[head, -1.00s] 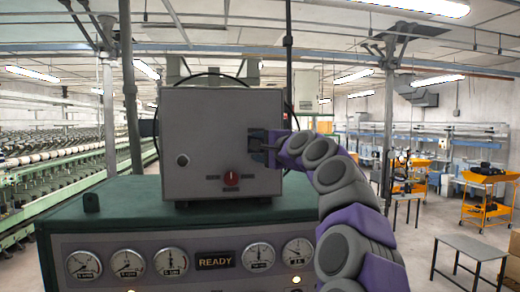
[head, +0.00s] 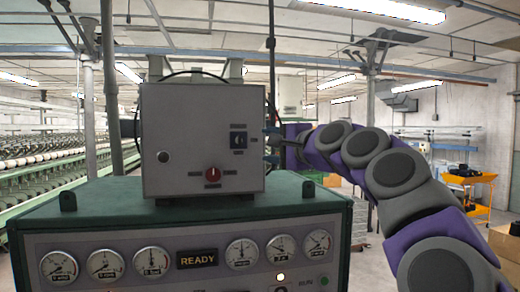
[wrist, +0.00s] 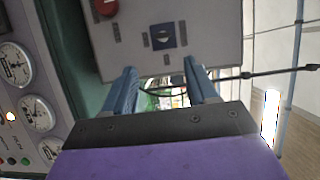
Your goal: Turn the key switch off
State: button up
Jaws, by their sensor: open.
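The key switch (head: 238,141), a dark blue square plate with a round centre, sits on the right part of the grey box's front (head: 180,130). It also shows in the wrist view (wrist: 165,36), beyond my fingertips. The setting of its centre is too small to tell for sure. My gripper (head: 273,147) is just right of the box's right edge in the head view, apart from the switch. In the wrist view my gripper (wrist: 160,68) has its two blue fingers apart, with nothing between them.
A red knob (head: 212,174) and a round lock (head: 163,157) are on the same box face. The box stands on a green cabinet (head: 110,208) with gauges and a READY display (head: 197,259). Orange carts (head: 466,185) stand far right.

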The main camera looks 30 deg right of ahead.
jog(key=shift+s+d+b, duration=0.2)
jog(key=shift+s+b, duration=0.1)
jog(key=shift+s, duration=1.8)
